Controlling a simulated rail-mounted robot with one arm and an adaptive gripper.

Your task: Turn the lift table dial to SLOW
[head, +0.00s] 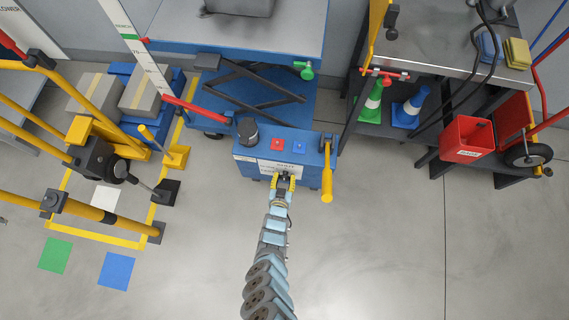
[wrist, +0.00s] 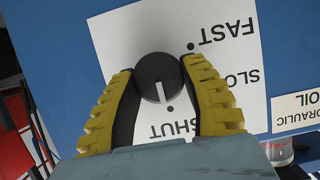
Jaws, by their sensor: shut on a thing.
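The dial (wrist: 156,70) is a round dark knob with a white pointer line. It sits on a white label plate (wrist: 115,40) printed FAST, SLOW and SHUT, upside down in the wrist view. The pointer faces down in the picture, close to the dot by SHUT. My gripper (wrist: 160,66) has its yellow-backed fingers on both sides of the dial, shut on it. In the head view my gripper (head: 284,180) is at the front of the blue control box (head: 245,167), and it mostly hides the dial there.
The box carries a black knob (head: 248,131), red (head: 277,144) and blue (head: 299,147) buttons and a yellow lever (head: 327,175) at its right. The blue lift table (head: 230,35) stands behind. Yellow rails stand left; a workbench (head: 450,40) stands right. The floor in front is mostly clear.

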